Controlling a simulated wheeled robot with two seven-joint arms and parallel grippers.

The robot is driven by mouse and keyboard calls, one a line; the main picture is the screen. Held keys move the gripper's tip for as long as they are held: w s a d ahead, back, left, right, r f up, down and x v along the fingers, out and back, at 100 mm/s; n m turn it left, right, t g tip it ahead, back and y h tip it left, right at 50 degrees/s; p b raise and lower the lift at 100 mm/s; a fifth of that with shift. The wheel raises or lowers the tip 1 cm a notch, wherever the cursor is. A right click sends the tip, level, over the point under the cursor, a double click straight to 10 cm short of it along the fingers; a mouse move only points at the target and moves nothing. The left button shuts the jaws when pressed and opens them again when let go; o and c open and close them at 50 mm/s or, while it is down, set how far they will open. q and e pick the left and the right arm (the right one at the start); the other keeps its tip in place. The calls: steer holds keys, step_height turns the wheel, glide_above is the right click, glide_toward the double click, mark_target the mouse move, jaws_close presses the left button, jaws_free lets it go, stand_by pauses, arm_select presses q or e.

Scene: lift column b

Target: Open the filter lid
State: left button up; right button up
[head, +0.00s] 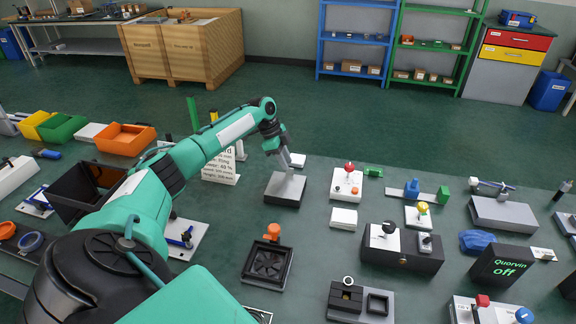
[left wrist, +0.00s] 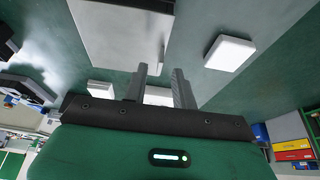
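My left gripper (head: 287,166) points down at a dark box with a grey top (head: 284,188) in the middle of the head view. In the left wrist view my left gripper (left wrist: 160,82) has its two fingers apart with nothing held between them. The box's grey top (left wrist: 120,35) fills the upper left of that view, beside the fingers; I cannot tell whether they touch it. No label for the filter shows, so I cannot tell whether this grey top is its lid. A dark square unit with a grille and an orange knob (head: 268,262) stands nearer. My right gripper is out of view.
A white block (head: 343,218) and a white box with a red knob (head: 346,183) stand to the right. A white sign (head: 222,168) stands left of the box, partly behind my arm. Many other devices cover the surface at right. Green floor is clear behind.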

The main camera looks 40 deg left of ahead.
mark_target(286, 182)
arm_select(q)
steer(key=shift+x, duration=1.4)
steer(key=shift+c, duration=0.5)
jaws_close()
